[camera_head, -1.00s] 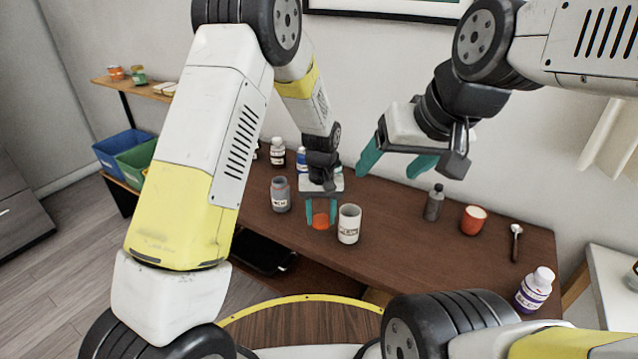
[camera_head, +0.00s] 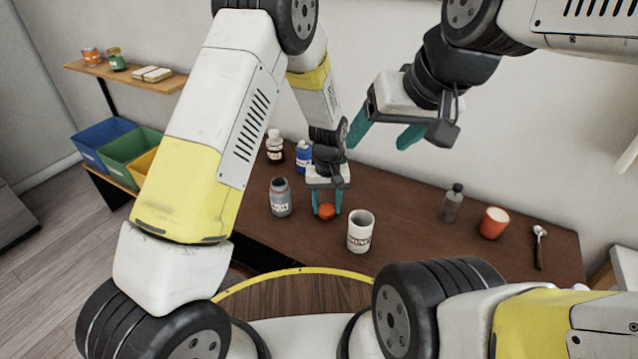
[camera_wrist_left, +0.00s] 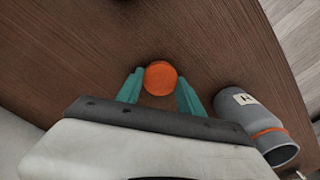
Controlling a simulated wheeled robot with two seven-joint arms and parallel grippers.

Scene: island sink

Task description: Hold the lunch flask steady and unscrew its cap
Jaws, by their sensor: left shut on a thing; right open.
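The lunch flask (camera_head: 280,199) is a grey, labelled container standing upright on the brown table, its mouth uncovered. In the left wrist view the flask (camera_wrist_left: 249,116) shows an orange band near its open mouth. My left gripper (camera_head: 327,211), to the right of the flask, is shut on a round orange cap (camera_head: 327,213), apart from the flask. The cap (camera_wrist_left: 160,78) sits between the teal fingertips in the left wrist view. I cannot tell whether it touches the table. My right gripper (camera_head: 386,136) is open and empty, raised above the back of the table.
A white mug (camera_head: 361,233) stands close to the right of my left gripper. Behind are a blue bottle (camera_head: 304,157) and a dark bottle (camera_head: 275,148). The table's middle right is clear.

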